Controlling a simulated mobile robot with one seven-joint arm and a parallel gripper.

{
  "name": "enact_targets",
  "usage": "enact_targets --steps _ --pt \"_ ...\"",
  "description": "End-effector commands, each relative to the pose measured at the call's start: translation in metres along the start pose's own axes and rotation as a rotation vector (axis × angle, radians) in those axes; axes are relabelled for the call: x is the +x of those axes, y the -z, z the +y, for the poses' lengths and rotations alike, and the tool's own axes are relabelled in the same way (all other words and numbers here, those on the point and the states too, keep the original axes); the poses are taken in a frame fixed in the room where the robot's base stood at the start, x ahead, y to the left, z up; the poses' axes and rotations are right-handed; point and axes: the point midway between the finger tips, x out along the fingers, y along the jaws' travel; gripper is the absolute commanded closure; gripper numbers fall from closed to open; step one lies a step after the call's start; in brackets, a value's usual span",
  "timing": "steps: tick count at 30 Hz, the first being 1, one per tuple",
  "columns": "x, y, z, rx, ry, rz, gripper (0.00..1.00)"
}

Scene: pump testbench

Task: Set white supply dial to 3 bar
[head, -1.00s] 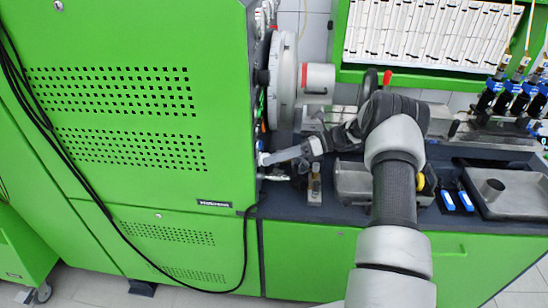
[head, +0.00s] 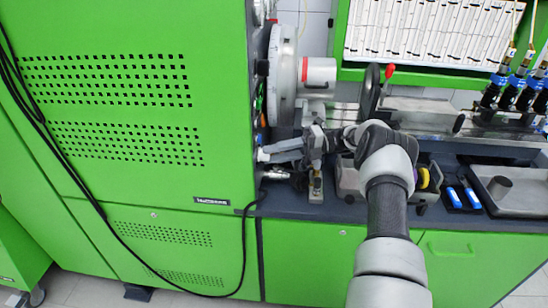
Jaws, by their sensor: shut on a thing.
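The white supply dial (head: 261,155) is a small pale knob on the right side face of the green cabinet (head: 110,180), seen edge-on in the head view. My gripper (head: 268,153) reaches it from the right, with its two grey fingers shut on the dial. The fingertips hide part of the dial. Its scale and pointer cannot be read from this angle.
A metal valve fitting (head: 277,173) sticks out just below my fingers. A large grey flange (head: 283,75) stands above. A red-knobbed lever (head: 389,71) is at the back. A blue-handled tool (head: 469,193) lies on the bench at right.

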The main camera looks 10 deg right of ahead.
Motion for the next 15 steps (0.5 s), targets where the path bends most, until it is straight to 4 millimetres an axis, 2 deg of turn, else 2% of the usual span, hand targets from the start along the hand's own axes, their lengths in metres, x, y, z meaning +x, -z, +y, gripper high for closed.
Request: enact_targets --steps 15 --pt "-0.0004 -0.0004 0.0000 0.064 -0.026 -0.004 0.93"
